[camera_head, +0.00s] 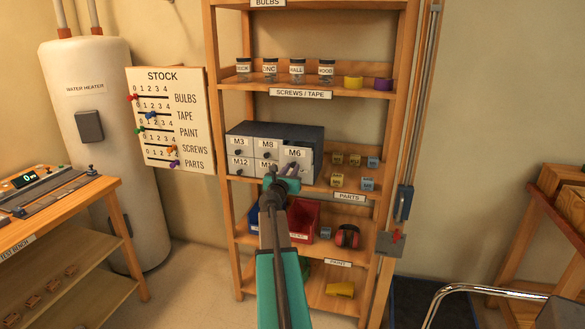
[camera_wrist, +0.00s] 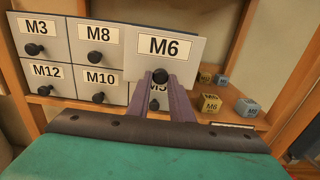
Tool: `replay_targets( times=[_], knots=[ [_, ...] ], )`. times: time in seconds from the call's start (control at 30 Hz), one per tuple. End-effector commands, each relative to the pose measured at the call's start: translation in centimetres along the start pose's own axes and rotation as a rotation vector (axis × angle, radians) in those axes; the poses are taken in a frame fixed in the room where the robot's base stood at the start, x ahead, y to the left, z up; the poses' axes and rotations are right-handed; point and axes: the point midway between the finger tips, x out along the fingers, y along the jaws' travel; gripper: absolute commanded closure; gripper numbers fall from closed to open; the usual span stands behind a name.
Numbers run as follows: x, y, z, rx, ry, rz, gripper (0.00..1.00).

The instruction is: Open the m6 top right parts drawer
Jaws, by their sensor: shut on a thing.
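The grey parts cabinet (camera_head: 250,130) stands on a wooden shelf, with labelled drawers in two rows. The M6 drawer (camera_head: 294,153) is at its top right. In the wrist view the M6 drawer front (camera_wrist: 185,50) looks larger than its neighbours and stands forward of them, so it is partly pulled out. My gripper (camera_head: 291,169) is at its lower front. In the wrist view my gripper (camera_wrist: 160,82) has its two dark fingers shut on the black M6 knob (camera_wrist: 160,75). The drawer below is mostly hidden by the fingers.
M3, M8, M12 and M10 drawers (camera_wrist: 97,78) look closed. Small labelled cubes (camera_head: 352,160) sit right of the cabinet. A red bin (camera_head: 304,215) and ear muffs (camera_head: 347,236) are on the shelf below. Jars (camera_head: 270,70) stand above. A workbench (camera_head: 60,205) is at left.

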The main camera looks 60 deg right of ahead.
Motion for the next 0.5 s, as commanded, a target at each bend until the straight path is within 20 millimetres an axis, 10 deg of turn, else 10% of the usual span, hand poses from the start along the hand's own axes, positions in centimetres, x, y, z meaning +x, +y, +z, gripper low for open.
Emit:
replay_targets(
  times=[0.5],
  knots=[
    [-7.9, -0.4, 0.0, 0.0, 0.0, -0.007, 1.0]
  ],
)
